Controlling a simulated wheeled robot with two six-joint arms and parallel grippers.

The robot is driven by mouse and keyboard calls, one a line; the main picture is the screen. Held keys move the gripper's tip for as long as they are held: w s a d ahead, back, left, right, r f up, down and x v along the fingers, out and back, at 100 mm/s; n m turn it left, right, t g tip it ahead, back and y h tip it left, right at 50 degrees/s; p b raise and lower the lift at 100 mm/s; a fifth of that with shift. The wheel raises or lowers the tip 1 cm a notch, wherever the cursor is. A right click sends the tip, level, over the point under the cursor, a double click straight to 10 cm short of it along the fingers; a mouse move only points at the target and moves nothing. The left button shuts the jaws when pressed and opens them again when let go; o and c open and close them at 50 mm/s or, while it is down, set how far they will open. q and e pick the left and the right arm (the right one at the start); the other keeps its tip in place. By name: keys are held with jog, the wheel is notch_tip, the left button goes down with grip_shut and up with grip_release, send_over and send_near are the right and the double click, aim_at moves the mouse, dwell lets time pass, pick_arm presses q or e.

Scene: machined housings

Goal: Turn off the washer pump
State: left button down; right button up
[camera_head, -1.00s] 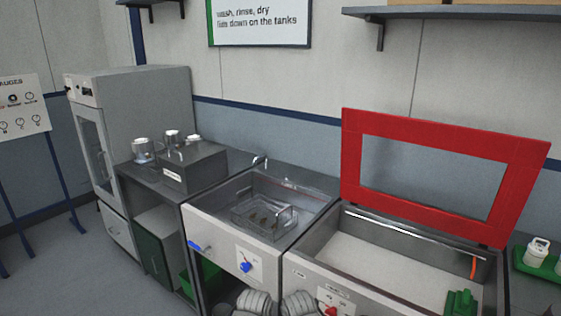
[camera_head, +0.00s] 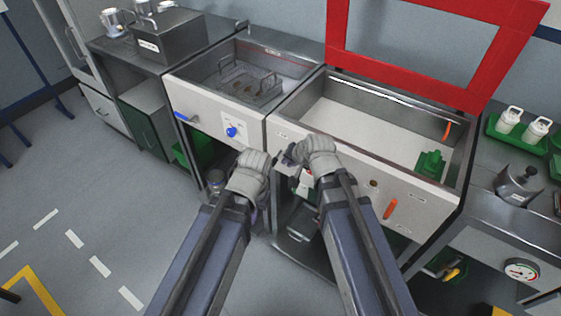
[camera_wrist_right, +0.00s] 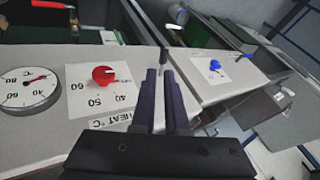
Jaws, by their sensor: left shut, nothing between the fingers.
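The tank under the raised red lid (camera_head: 375,60) has a front panel with a red HEAT °C knob (camera_wrist_right: 103,76) and a round gauge (camera_wrist_right: 30,88), both in the right wrist view. The left tank has a blue knob (camera_head: 232,132), also in the right wrist view (camera_wrist_right: 215,65), and a blue handle (camera_head: 185,117). An orange handle (camera_head: 390,208) is on the right tank's front. No pump label is readable. My right gripper (camera_head: 285,157) is slightly open and empty before the panels; its fingers (camera_wrist_right: 160,73) are beside the red knob. My left gripper (camera_head: 253,163) is shut and empty, lower left.
A wire basket (camera_head: 247,82) stands in the left tank. A green block (camera_head: 431,163) is in the right tank. White bottles (camera_head: 510,118) stand in a green tray at right. The floor at left (camera_head: 60,190) is clear.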

aim_at(274, 160)
jog(key=shift+w+d+r+m+t, duration=0.3)
jog(key=shift+w+r+m, duration=0.15)
jog(key=shift+w, duration=0.25)
grip_shut()
jog(key=b+x, duration=1.1)
jog(key=x, duration=0.3)
jog(key=shift+a, duration=0.2)
jog(key=f+t+b, duration=0.1)
jog(key=f+b, duration=0.1)
jog(key=b, duration=0.1)
jog(key=shift+w+a+r, duration=0.1)
jog(key=shift+r, duration=0.1)
jog(key=shift+w+a+r+n+p, duration=0.1)
jog(key=shift+w+r+n+p, duration=0.15)
jog(key=shift+r+p, duration=0.55)
jog(key=shift+f, duration=0.2)
